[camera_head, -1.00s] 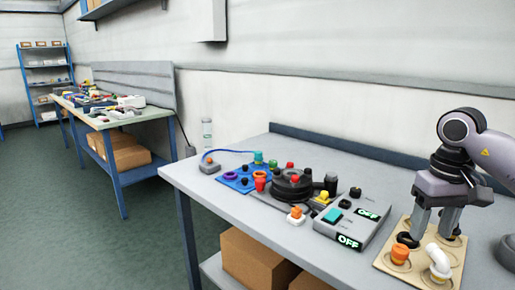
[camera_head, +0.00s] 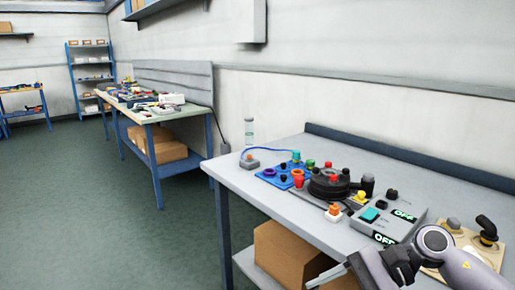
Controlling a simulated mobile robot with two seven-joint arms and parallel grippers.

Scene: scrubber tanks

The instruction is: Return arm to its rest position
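My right arm comes in from the lower right corner, its grey-violet links crossing in front of the beige board. My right gripper (camera_head: 352,276) is low at the bottom edge, in front of the bench's front edge and the cardboard box below. Its grey fingers point left and are partly cut off by the frame, so their gap cannot be judged. I see nothing clearly held in it. My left arm and gripper are not in view.
The grey bench (camera_head: 262,190) carries a control box (camera_head: 405,222) reading OFF, a black round turntable (camera_head: 329,184), a blue fixture (camera_head: 270,179) and the beige board (camera_head: 490,255) with a black elbow (camera_head: 487,228). A cardboard box (camera_head: 285,250) sits underneath. Floor at left is clear.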

